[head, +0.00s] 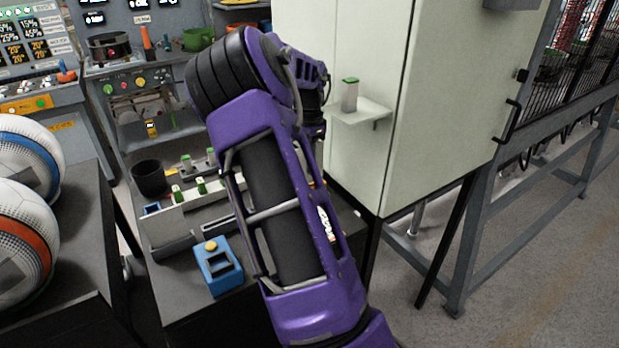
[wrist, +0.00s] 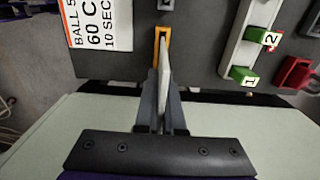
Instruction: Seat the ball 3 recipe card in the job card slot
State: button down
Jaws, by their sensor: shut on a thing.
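In the wrist view my gripper (wrist: 163,100) is shut on a thin, pale card (wrist: 164,72), seen nearly edge-on. The card stands out beyond the fingertips toward a narrow orange-framed slot (wrist: 156,48). Its far end overlaps the orange frame in the picture; I cannot tell how far it is inside. The card's print does not show, so its ball number cannot be read. In the head view my purple arm hides the gripper, card and slot.
A printed sign (wrist: 95,22) is left of the slot. A pale rack (wrist: 234,48) holds green blocks marked 1 (wrist: 243,77) and 2 (wrist: 263,37). A red piece (wrist: 297,72) lies right. The head view shows a blue box (head: 217,267), black cup (head: 149,178) and pale cabinet (head: 440,100).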

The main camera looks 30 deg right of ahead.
jog(key=shift+f, duration=1.9)
jog(key=shift+f, duration=0.15)
jog(key=c, duration=1)
grip_release()
notch_tip(320, 180, up, 12)
jog(key=shift+r+p, duration=0.15)
jog(key=shift+p, duration=0.25)
jog(key=shift+a+r, duration=0.1)
